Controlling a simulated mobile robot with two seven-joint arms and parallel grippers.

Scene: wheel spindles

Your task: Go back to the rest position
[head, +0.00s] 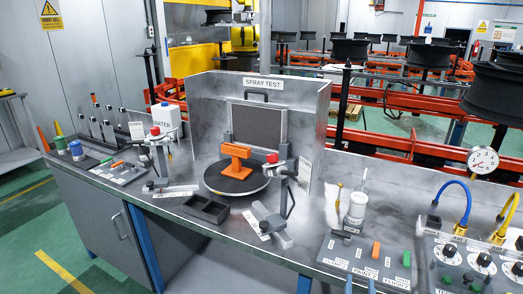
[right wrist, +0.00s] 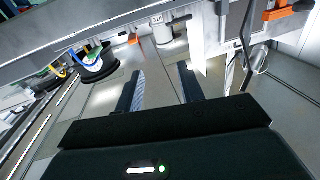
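My right gripper (right wrist: 160,72) shows in the right wrist view. Its two dark fingers stand well apart with nothing between them, so it is open and empty. Beyond the fingers are the grey cabinet front and the underside of the bench edge. I make out neither gripper in the head view, and my left gripper is in no view. In the head view the workbench (head: 185,207) holds an orange part (head: 236,160) on a round black turntable (head: 222,184), inside the grey spray test booth (head: 205,95).
Two red-topped spray stands (head: 273,160) flank the turntable. Control panels with hoses and a gauge (head: 483,160) stand at the right. Red conveyor frames (head: 390,148) with black spindles are behind. Green floor is clear at the left.

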